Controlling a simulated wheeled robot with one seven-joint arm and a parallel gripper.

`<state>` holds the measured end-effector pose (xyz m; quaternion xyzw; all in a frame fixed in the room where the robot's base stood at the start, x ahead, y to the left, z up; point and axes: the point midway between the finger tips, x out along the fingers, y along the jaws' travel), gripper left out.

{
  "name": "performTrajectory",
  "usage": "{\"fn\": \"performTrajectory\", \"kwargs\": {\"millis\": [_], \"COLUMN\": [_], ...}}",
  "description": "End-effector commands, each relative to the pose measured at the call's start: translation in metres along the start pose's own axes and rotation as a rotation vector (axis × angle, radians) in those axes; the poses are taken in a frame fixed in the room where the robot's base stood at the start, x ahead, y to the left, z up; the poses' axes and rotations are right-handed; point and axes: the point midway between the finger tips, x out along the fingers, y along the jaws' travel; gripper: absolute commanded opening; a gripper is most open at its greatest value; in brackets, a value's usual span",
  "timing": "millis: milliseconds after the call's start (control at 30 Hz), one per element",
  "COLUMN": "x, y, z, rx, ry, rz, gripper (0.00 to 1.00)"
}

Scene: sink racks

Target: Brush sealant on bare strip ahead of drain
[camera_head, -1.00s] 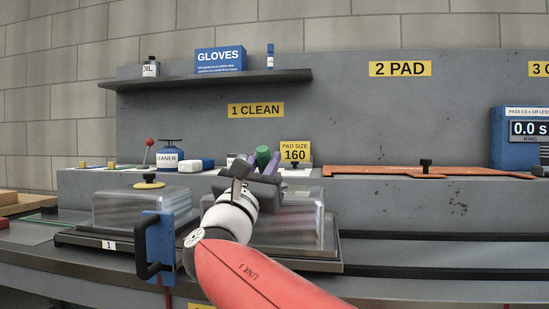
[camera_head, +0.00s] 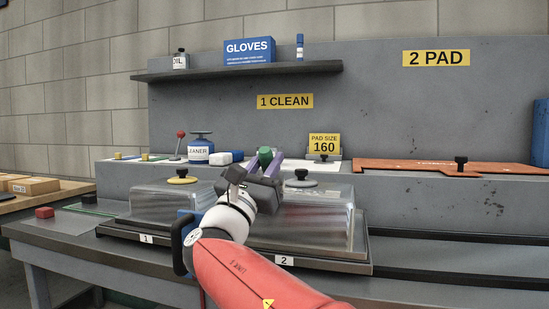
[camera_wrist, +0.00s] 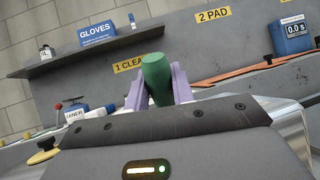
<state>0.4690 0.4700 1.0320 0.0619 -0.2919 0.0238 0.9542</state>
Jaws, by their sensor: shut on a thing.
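My gripper (camera_wrist: 158,88) has two purple fingers, closed on a green rounded thing (camera_wrist: 157,78) that stands up between them. In the head view my gripper (camera_head: 267,163) is above the bench in front of the back panel, and the green thing (camera_head: 265,153) shows at its tip. Its lower part is hidden, so I cannot tell if it is a brush handle. I cannot make out a bare strip, a drain or sealant in these views.
Clear covers numbered 1 (camera_head: 165,202) and 2 (camera_head: 325,215) stand below my arm. On the ledge are a blue cleaner container (camera_head: 200,152), a PAD SIZE 160 sign (camera_head: 324,144) and an orange sheet (camera_head: 400,166). A shelf (camera_head: 240,70) holds gloves, oil and a small bottle.

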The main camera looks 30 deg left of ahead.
Motion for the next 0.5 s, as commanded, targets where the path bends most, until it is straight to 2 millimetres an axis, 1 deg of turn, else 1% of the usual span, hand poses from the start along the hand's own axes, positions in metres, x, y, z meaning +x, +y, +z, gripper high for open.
{"fn": "performTrajectory", "kwargs": {"millis": [33, 200, 367, 500], "x": [0.000, -0.002, -0.004, -0.004], "y": [0.007, 0.020, 0.024, 0.032], "z": [0.002, 0.002, 0.001, 0.003], "rx": [0.000, -0.001, 0.000, 0.000], "ry": [0.002, 0.002, 0.001, 0.001], "rz": [0.003, 0.002, 0.001, 0.001], "gripper": [0.01, 0.01, 0.01, 0.01]}}
